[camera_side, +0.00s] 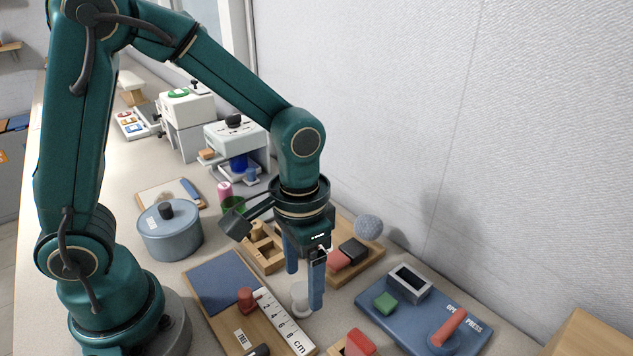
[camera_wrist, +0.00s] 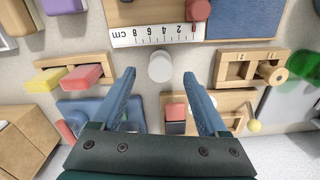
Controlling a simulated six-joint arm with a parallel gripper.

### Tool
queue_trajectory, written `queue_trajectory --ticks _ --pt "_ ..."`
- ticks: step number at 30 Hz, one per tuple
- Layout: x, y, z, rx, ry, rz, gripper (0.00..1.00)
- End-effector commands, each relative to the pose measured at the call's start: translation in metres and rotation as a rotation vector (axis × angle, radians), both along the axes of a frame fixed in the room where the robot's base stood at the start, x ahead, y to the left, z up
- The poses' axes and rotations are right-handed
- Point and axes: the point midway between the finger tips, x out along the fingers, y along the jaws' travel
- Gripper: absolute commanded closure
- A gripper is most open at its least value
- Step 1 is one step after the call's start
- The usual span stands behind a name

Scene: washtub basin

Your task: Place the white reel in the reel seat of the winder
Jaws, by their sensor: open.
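The white reel (camera_side: 299,294) stands on the table beside the ruler board; in the wrist view it is a pale round shape (camera_wrist: 160,66) between and just beyond my fingertips. My gripper (camera_side: 304,289) points down, its blue fingers apart and empty; the wrist view shows both fingers (camera_wrist: 159,76) with the reel lying in the gap's line. A wooden frame with openings and a round peg (camera_wrist: 250,69), probably the winder, is right of the reel in the wrist view. In the side view it stands behind my gripper (camera_side: 262,246), partly hidden.
A ruler board (camera_side: 222,290) with a red knob lies left of the reel. A wooden tray (camera_side: 368,268) with red and black blocks is behind it. A blue press (camera_side: 462,328) with a red handle is at right. A blue-grey pot (camera_side: 170,238) stands at left.

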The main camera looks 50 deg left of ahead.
Motion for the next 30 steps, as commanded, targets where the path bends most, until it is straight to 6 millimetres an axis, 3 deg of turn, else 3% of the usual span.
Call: queue_trajectory --ticks 7,17,23,24,30 --pt "-0.001 0.0 -0.028 0.001 0.004 0.001 0.23" --pt "0.0 0.0 -0.032 0.0 -0.001 0.001 0.23" --pt "0.0 0.0 -0.032 0.0 -0.001 0.001 0.96" --pt "0.0 0.0 -0.032 0.0 -0.001 0.001 1.0" --pt "0.0 0.0 -0.032 0.0 -0.001 0.001 1.0"
